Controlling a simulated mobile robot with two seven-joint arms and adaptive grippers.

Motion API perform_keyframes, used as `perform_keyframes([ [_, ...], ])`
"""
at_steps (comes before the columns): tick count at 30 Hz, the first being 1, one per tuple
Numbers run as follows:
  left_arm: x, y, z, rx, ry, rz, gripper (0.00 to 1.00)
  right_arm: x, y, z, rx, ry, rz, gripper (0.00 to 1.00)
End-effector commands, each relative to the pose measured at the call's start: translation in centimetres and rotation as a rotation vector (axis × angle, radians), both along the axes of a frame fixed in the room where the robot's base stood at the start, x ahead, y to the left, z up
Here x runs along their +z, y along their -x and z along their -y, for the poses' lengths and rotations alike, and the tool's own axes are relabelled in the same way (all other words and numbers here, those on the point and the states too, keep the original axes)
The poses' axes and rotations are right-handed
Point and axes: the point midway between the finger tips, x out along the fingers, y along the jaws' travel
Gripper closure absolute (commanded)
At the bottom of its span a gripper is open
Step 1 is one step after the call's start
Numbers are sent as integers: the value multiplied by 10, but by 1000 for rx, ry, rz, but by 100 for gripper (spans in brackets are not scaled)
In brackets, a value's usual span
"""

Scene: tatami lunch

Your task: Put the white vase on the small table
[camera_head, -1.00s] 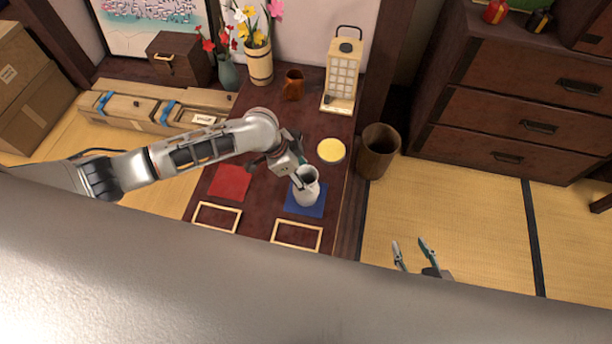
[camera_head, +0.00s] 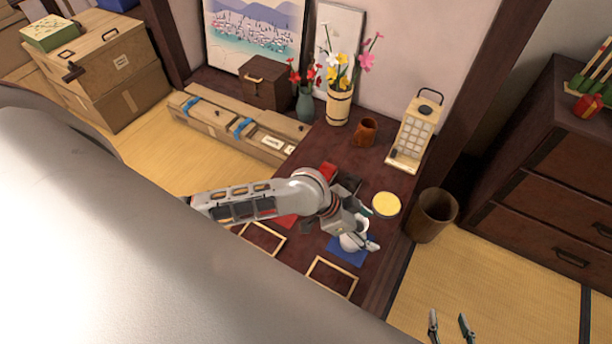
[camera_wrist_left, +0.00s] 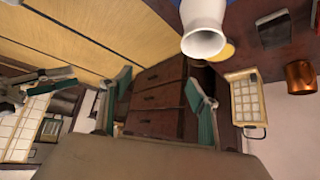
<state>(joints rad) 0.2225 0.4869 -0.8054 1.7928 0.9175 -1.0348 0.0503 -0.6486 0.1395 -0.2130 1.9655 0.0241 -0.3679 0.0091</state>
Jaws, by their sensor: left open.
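The white vase (camera_head: 349,242) stands on a blue square (camera_head: 338,256) on the dark low table (camera_head: 340,160), near its front right end. My left gripper (camera_head: 371,229) is at the vase in the head view and partly covers it. In the left wrist view the vase (camera_wrist_left: 203,32) is at the top, outside the gap between the spread fingers of my left gripper (camera_wrist_left: 158,80). That gap holds nothing. My right gripper (camera_head: 449,326) is at the bottom of the head view, over the mat floor, with its fingers apart and empty.
A yellow disc (camera_head: 386,204), a lantern (camera_head: 416,132), a brown cup (camera_head: 366,132) and a flower holder (camera_head: 339,108) stand on the table. Pale frames (camera_head: 331,277) lie near its front. A brown bin (camera_head: 432,216) stands to its right, beside open floor.

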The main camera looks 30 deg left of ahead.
Motion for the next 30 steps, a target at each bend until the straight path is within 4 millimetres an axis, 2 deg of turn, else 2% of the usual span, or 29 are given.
perform_keyframes([
  [1,-4,10,7,50,46,11,39,0,0,0,0,0,-1,60],
  [3,-4,15,9,123,98,43,39,0,0,0,0,0,-1,60],
  [7,-9,27,-5,269,157,103,39,-1,1,0,0,1,-3,60],
  [11,-17,46,-37,417,171,162,39,-2,1,0,0,1,-5,60],
  [18,-30,95,-108,605,106,251,39,-3,2,1,1,2,-7,60],
  [21,-33,108,-125,636,80,271,39,-3,2,1,0,2,-7,60],
  [24,-33,115,-133,649,66,281,39,-3,2,1,0,2,-7,60],
  [30,-33,115,-134,650,64,283,39,-3,2,1,0,1,-6,60],
])
